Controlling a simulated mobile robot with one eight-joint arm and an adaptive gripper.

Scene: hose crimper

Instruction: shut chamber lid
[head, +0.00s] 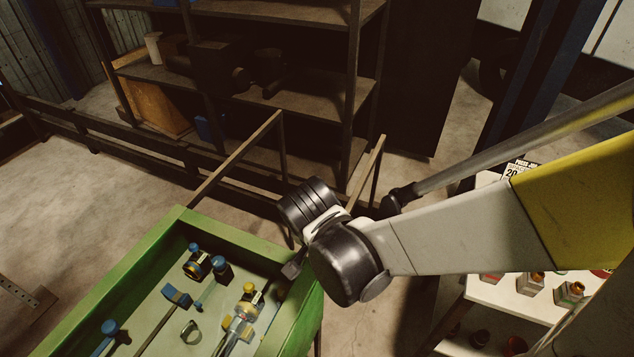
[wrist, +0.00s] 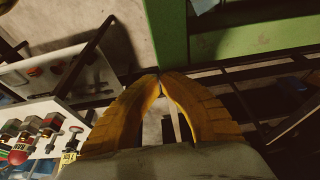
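No chamber lid can be made out for certain in either view. In the wrist view my gripper (wrist: 160,74) has two yellow ribbed fingers that curve in until their tips meet, with nothing visible held between them. The tips lie near the lower edge of a green frame (wrist: 240,38) in that picture; I cannot tell the distance. In the head view my arm reaches in from the right, its dark wrist joints above the right side of a green-walled bin (head: 135,268). The fingers are not clearly visible there.
The bin holds several loose fittings, including a blue-capped one (head: 221,270) and a metal ring (head: 191,332). A white-topped stand (head: 515,300) with several fittings is at right. Dark shelving (head: 275,95) and a low rail (head: 110,136) stand behind.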

